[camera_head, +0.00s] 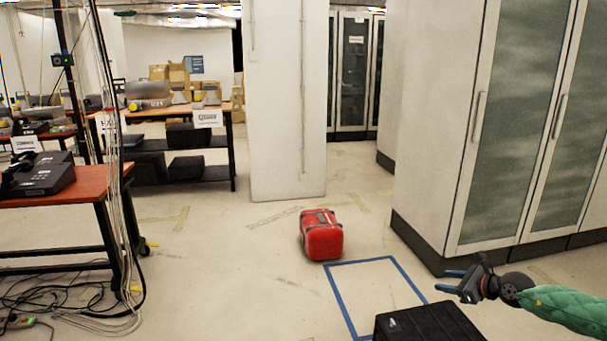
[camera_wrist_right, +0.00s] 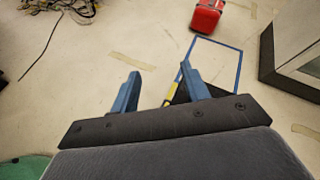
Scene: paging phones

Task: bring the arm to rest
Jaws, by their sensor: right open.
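My right gripper (camera_head: 455,281) reaches in from the right in the head view, on a green-sleeved arm, above the floor near a black case. Its two blue fingers stand apart with nothing between them. They also show in the right wrist view (camera_wrist_right: 158,92), spread open over the floor. My left gripper is not in view.
A red case (camera_head: 323,240) stands on the floor beside a blue taped rectangle (camera_head: 341,295). A black case (camera_head: 425,323) sits at the bottom edge. Tall cabinets (camera_head: 480,140) stand right. A desk (camera_head: 85,183) with phones and loose cables stands left. A white pillar (camera_head: 285,100) rises behind.

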